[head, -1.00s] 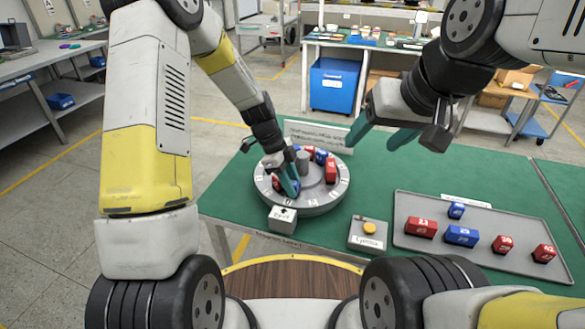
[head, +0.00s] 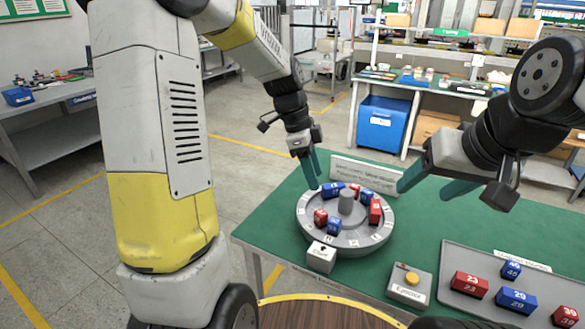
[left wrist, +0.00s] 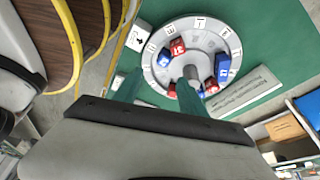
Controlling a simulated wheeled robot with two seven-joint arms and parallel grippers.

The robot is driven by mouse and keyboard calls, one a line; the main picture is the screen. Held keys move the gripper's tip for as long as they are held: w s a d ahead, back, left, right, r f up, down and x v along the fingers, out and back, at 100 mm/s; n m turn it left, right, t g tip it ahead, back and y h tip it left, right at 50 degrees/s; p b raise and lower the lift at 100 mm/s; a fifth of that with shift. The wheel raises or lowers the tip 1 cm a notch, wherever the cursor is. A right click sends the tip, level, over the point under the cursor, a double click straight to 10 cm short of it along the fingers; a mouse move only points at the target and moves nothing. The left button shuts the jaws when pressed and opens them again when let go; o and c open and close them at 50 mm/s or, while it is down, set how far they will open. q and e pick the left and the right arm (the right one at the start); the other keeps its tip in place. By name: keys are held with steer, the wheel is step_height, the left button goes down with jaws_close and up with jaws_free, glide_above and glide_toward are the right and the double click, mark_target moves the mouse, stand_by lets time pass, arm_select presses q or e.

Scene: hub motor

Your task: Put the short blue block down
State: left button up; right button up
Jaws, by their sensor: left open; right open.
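A short blue block (head: 334,226) sits on the front part of the round grey turntable (head: 345,242), beside a red block (head: 320,217). In the left wrist view this blue block (left wrist: 164,58) lies on the disc near the same red block (left wrist: 177,46). My left gripper (head: 313,174) is open and empty, above the turntable's back left edge and clear of the block. Its fingers (left wrist: 157,82) also show apart in the left wrist view. My right gripper (head: 421,194) is open and empty, above the table right of the turntable.
Several other red and blue blocks stand around the turntable's central grey post (head: 346,202). A grey tray (head: 452,262) with red and blue blocks lies at the right. A yellow button box (head: 408,286) and a small white box (head: 321,257) are in front. A sign (head: 368,176) stands behind.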

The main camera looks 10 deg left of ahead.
arm_select(q)
steer(key=s+a+r+n+t, duration=0.3)
steer(key=s+r+n, duration=0.2)
steer(key=s+n, duration=0.3)
steer(key=s+a+r+n+t+y, duration=0.1)
steer(key=s+a+r+n+t, duration=0.2)
steer(key=s+r+n, duration=0.3)
steer(key=s+a+n, duration=0.1)
steer(key=s+n, duration=0.2)
steer(key=s, duration=0.1)
steer(key=shift+s+a+r, duration=0.2)
steer(key=shift+a+r, duration=0.05)
steer(key=shift+a, duration=0.05)
stand_by(0.5)
